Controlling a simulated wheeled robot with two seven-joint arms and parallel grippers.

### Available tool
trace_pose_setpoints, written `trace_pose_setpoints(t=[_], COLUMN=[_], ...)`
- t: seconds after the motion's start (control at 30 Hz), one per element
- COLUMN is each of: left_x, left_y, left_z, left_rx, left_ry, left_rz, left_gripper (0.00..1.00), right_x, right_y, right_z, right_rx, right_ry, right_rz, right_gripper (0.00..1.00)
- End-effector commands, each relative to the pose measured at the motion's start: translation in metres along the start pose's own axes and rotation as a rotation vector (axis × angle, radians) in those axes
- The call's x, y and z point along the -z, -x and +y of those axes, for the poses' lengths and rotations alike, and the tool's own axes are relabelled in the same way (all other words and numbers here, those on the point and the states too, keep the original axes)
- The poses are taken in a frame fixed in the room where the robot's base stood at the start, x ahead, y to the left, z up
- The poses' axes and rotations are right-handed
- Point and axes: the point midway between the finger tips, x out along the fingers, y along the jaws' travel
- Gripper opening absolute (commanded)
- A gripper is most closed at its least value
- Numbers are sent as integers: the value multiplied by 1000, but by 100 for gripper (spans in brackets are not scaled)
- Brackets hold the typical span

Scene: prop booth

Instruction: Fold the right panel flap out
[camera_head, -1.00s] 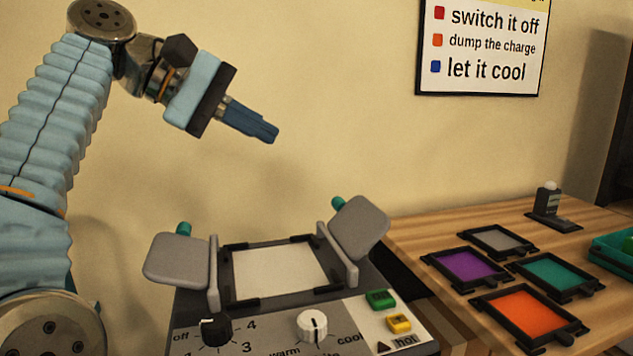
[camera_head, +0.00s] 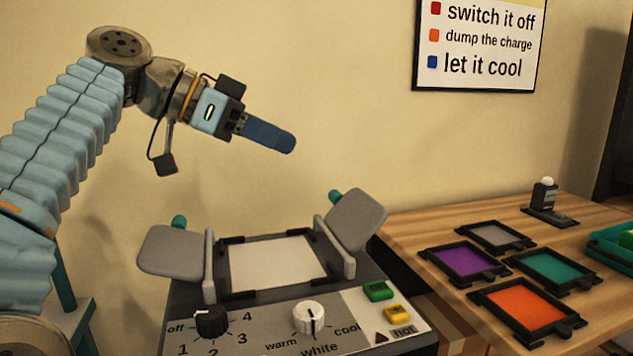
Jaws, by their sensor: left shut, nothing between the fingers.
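The lamp housing, a grey box with a pale lit panel (camera_head: 275,264), stands at the bottom centre. Its right panel flap (camera_head: 356,221), a grey plate with a teal knob behind it, tilts up and outward at the right side. The left flap (camera_head: 169,250) leans outward lower on the left side and also has a teal knob. My left gripper (camera_head: 288,142) is shut and empty. It is in the air above and behind the housing, up and to the left of the right flap, clear of it. My right gripper is out of view.
The housing's front has a black dial (camera_head: 211,321), a white dial (camera_head: 308,317), a green button (camera_head: 378,291) and a yellow button (camera_head: 397,314). A wooden table (camera_head: 415,231) at right holds several framed colour filters, a small dark device (camera_head: 546,199) and a teal tray (camera_head: 607,243).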

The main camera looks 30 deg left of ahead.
Motion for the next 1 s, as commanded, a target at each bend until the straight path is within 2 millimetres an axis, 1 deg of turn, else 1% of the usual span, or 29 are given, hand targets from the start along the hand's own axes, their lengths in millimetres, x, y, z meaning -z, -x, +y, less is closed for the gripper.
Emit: trace_pose_setpoints(t=[0.03,0.2,0.27,0.3,0.4,0.6,1.0], left_x=[-2,-1,-3,-10,-20,-28,-28], left_y=[-12,-48,-59,-64,-73,-82,-82], left_z=[0,0,0,0,0,0,1], left_rx=[-1,-2,-1,0,2,0,0], left_ry=[2,2,2,3,3,2,1], left_rz=[-3,-3,-3,-2,-3,-1,-3], left_gripper=[0,0,0,0,0,0,0], right_x=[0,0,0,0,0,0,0], right_y=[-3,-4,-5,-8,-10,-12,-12], right_z=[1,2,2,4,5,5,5], right_rx=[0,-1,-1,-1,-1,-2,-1], right_ry=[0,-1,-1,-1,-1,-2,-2], right_rz=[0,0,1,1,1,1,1], right_gripper=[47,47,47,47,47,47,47])
